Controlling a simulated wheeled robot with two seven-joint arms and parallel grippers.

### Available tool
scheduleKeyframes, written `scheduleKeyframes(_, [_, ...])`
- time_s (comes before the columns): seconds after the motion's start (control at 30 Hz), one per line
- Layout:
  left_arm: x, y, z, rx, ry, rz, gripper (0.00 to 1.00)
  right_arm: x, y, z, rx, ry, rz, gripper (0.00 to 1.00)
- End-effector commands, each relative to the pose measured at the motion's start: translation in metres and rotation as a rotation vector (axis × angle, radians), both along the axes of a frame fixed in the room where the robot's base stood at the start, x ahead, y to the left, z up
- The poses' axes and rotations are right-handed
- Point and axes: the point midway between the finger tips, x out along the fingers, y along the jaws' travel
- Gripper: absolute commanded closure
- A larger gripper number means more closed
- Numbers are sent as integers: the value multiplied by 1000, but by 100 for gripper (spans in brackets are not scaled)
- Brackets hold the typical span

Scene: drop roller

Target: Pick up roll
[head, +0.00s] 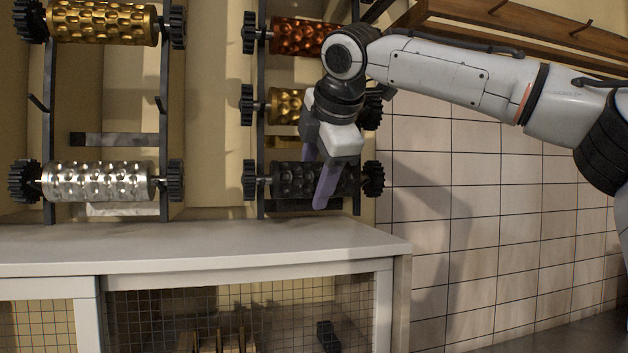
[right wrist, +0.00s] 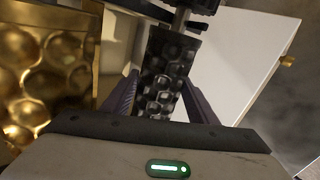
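Several textured rolls with dark gear ends sit on two wall racks in the head view. A dark roll (head: 289,180) is lowest on the right rack, below a gold roll (head: 283,106) and a copper roll (head: 298,37). A gold roll (head: 103,23) and a silver roll (head: 97,182) are on the left rack. My right gripper (head: 322,190) is in front of the dark roll, its purple fingers hiding part of it. In the right wrist view the dark roll (right wrist: 164,75) shows between the spread fingers, with gaps. My left gripper is out of view.
A pale counter (head: 200,245) with wire-mesh cabinet fronts stands below the racks. A wooden shelf with hooks (head: 530,28) is at the upper right. In the right wrist view, a gold roll (right wrist: 45,70) is close on the left.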

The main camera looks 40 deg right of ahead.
Motion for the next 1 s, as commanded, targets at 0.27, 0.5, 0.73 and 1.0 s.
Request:
scheduleKeyframes(0.27, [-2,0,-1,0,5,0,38,0,0,0,0,-1,0,95])
scheduleKeyframes(0.5, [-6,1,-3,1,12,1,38,0,1,6,-4,-14,2,100])
scheduleKeyframes(0.73, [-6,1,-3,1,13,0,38,-3,2,10,-5,-14,3,100])
scheduleKeyframes(1.0, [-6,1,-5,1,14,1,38,-33,19,33,-5,-15,4,100])
